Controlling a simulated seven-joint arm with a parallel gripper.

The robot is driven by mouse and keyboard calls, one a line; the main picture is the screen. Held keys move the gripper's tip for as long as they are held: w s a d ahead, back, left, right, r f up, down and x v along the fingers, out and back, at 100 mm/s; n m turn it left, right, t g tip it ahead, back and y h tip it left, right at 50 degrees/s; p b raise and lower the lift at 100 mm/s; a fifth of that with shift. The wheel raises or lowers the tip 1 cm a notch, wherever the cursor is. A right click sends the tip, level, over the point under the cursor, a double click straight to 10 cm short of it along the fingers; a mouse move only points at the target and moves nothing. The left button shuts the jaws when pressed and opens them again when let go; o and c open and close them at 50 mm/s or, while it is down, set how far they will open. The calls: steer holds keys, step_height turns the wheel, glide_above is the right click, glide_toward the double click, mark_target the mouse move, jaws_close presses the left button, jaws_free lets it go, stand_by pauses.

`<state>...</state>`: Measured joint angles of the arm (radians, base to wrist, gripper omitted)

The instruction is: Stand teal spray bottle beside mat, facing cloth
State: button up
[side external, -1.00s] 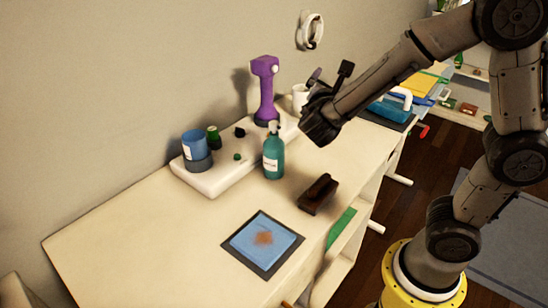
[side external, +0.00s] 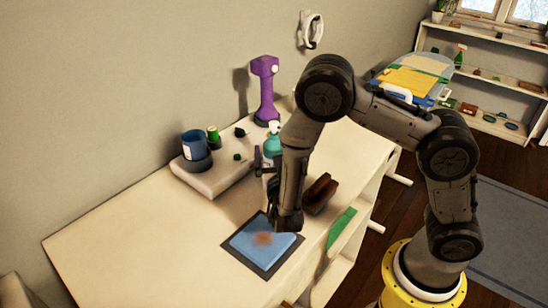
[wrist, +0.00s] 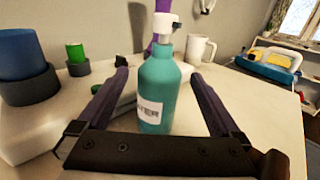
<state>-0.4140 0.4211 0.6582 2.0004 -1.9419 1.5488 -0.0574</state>
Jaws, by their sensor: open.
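The teal spray bottle (side external: 273,140) stands upright on the table in front of the white tray, partly hidden by my arm in the side view. In the wrist view the bottle (wrist: 158,88) shows a white head and a white label turned toward my wrist. My gripper (wrist: 158,72) is open, with one finger on each side of the bottle in that view and a gap at both sides. The dark-edged mat (side external: 236,254) lies flat near the table's front edge.
A dark brown brush-like block (side external: 320,193) lies right of my wrist. A white mug (wrist: 200,49) stands behind the bottle. The table's left part is clear.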

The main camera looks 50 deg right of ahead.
steer(key=shift+x, duration=3.2)
jaws_close()
